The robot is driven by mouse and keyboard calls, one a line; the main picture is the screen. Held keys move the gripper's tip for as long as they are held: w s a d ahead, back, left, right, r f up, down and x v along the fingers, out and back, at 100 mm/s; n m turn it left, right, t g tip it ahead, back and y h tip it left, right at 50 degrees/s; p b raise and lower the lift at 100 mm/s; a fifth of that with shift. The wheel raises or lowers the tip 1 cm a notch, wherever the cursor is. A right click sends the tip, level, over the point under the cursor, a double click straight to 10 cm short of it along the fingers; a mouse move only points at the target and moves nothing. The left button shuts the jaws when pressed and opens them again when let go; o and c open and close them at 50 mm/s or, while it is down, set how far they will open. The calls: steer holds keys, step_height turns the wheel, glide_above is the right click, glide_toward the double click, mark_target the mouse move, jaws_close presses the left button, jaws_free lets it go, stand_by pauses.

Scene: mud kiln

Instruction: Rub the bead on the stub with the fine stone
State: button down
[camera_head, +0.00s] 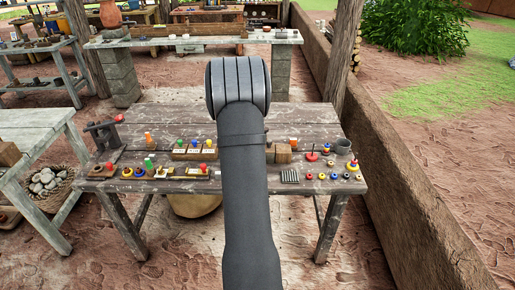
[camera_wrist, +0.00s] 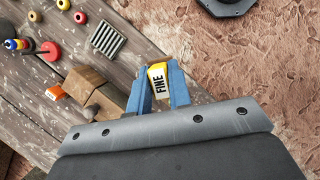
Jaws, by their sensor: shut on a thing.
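My gripper (camera_wrist: 160,82) shows in the wrist view with two blue fingers. They are shut on the fine stone (camera_wrist: 157,79), a yellow and white piece marked FINE. In the head view my arm hides the gripper and the stone. Several coloured beads (camera_head: 321,176) lie at the right of the worktable, and others (camera_head: 139,172) stand at its front left. In the wrist view a few beads (camera_wrist: 35,16) lie at the upper left, apart from the gripper. I cannot tell which bead is on the stub.
The weathered worktable (camera_head: 185,118) also holds a grooved block (camera_head: 290,175), wooden blocks (camera_head: 284,154), a grey cup (camera_head: 343,146) and a red piece with a peg (camera_head: 312,156). A vise-like tool (camera_head: 103,135) stands at the left. The table's back left is mostly clear. A mud wall (camera_head: 420,195) runs along the right.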

steer(key=n, duration=0.1)
steer(key=w+n+t, duration=0.1)
steer(key=n, duration=0.1)
steer(key=a+n, duration=0.1)
steer(key=shift+w+f+t+h, duration=0.15)
steer(key=shift+f+t+h, duration=0.15)
steer(key=shift+f, duration=0.1)
steer(key=w+a+f+n+t+y, duration=0.15)
steer(key=w+a+n+t, duration=0.3)
steer(key=n, duration=1.15)
steer(key=shift+t+y, duration=0.35)
steer(key=shift+y, duration=0.2)
steer(key=shift+s+a+f, duration=0.1)
steer(key=shift+f, duration=1.8)
steer(key=shift+s+a+f, duration=0.1)
steer(key=shift+f, duration=1.8)
steer(key=shift+a, duration=1.4)
steer(key=shift+d, duration=1.45)
steer(key=shift+w+a, duration=0.1)
steer(key=shift+a, duration=1.25)
steer(key=shift+d, duration=1.35)
step_height(320, 180, up, 2)
steer(key=shift+a, duration=0.1)
steer(key=shift+r, duration=3.05)
